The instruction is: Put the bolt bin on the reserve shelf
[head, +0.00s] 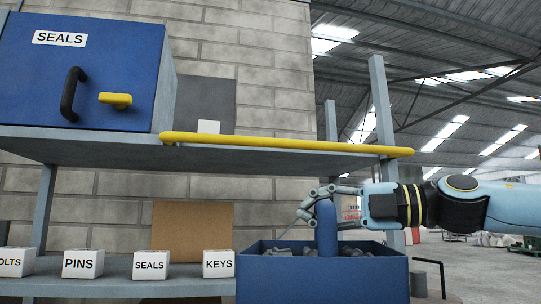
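A blue open bin (322,280) with grey pieces inside, seemingly the bolt bin, is at the bottom centre-right of the head view. A thick blue post (326,228) stands up from it as a handle. My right gripper (318,205) comes in from the right, its fingers closed about the upper post; the post hides part of them. The bin's base is cut off by the frame, so I cannot tell whether it hangs free. Above it runs a grey shelf (250,155) with a yellow front bar (290,142); no label names it as the reserve shelf. My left gripper is out of view.
A lower shelf (130,290) carries white label blocks, including PINS (83,264) and KEYS (218,264). A grey upright (381,100) stands at right.

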